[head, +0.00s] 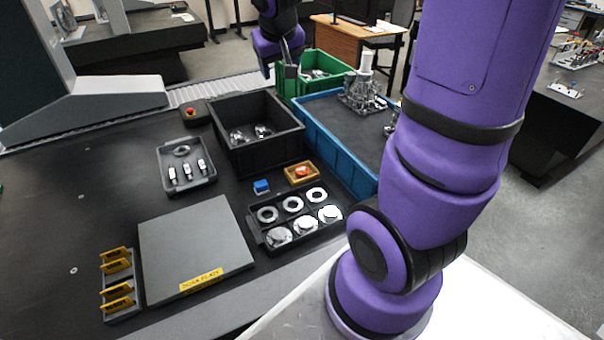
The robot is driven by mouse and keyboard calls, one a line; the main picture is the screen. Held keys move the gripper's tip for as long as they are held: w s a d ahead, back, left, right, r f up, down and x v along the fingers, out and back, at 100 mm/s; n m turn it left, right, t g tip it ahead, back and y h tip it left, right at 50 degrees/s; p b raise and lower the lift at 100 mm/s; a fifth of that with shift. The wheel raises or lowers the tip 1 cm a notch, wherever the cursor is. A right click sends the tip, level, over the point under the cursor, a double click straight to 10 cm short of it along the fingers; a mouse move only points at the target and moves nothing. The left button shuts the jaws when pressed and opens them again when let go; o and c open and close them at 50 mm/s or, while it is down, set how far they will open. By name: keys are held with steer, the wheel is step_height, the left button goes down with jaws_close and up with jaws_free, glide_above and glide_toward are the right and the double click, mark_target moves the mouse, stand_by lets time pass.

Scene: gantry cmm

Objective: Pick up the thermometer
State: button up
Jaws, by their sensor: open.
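I cannot tell for sure which thing in the head view is the thermometer. A small blue block-like object (261,187) lies on the dark table, and a tan tray (301,173) beside it holds a small orange-red item; both are too small to identify. My gripper (289,69) is at the top middle, above the near left edge of the green bin (330,62). It is open, and I see nothing held in it. The gap between its fingers is hard to make out.
A black bin (257,134) and a blue bin (330,147) hold metal parts. A probe tray (186,167), a compartment tray with rings and discs (262,237), a grey plate (196,250) and a yellow-tagged rack (119,284) stand on the table.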

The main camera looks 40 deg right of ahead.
steer(key=w+d+f, duration=0.6)
steer(key=f, duration=0.2)
steer(key=m+g+y, duration=0.2)
glide_above(302, 170)
steer(key=s, duration=0.1)
steer(key=s+a+x, duration=0.1)
steer(key=s+x, duration=0.1)
steer(key=x, duration=0.9)
steer(key=s+a+f+x, duration=0.1)
steer(key=s+x, duration=0.1)
steer(key=x, duration=0.9)
steer(key=s+a+x, duration=0.2)
steer(key=x, duration=0.9)
steer(key=shift+s+f, duration=0.3)
steer(key=shift+f, duration=0.25)
steer(key=shift+x, duration=3.35)
steer(key=shift+w+r+t, duration=0.1)
steer(key=shift+t, duration=0.2)
steer(key=c, duration=0.6)
